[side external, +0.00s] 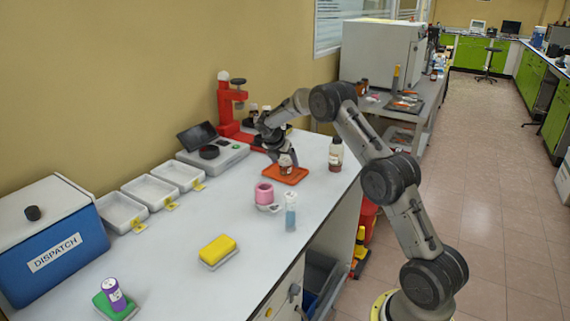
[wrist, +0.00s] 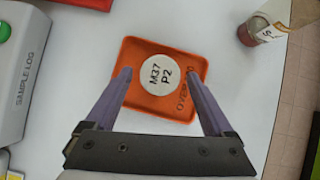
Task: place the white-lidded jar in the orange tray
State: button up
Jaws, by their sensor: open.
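The white-lidded jar (wrist: 159,76) stands upright in the orange tray (wrist: 133,52), seen from above in the wrist view; its lid reads "M37 P2". In the side view the jar (side external: 286,166) is brown with a pale label, on the orange tray (side external: 294,178). My gripper (wrist: 159,80) is open, its two fingers on either side of the jar with gaps between them and the lid. In the side view my gripper (side external: 283,155) is right at the jar, partly covering its top.
A brown bottle (side external: 335,154) stands right of the tray and shows at the wrist view's top right (wrist: 262,30). A pink roll (side external: 264,193) and a blue-liquid vial (side external: 290,215) stand nearer. A red stand (side external: 228,108) is behind.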

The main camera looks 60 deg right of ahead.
jog(key=s+a+r+m+t+y, duration=0.1)
jog(key=s+a+r+m, duration=0.35)
jog(key=a+r, duration=0.95)
jog(key=s+a+r+m+t+y, duration=0.1)
jog(key=s+a+r+m+y, duration=0.1)
jog(key=s+a+r+m, duration=0.55)
jog(key=s+a+f+m+t+y, duration=0.1)
jog(key=s+a+f+m, duration=0.1)
jog(key=s+a, duration=0.2)
jog(key=s+a+f+m+y, duration=0.1)
jog(key=s+a, duration=0.4)
jog(key=s, duration=0.6)
jog(key=s+a+f+m+t+y, duration=0.1)
jog(key=s+a+m, duration=0.3)
jog(key=s, duration=0.4)
jog(key=shift+s+a+f+m+t+y, duration=0.25)
jog(key=shift+a+f+m+y, duration=0.2)
jog(key=shift+a+f, duration=0.35)
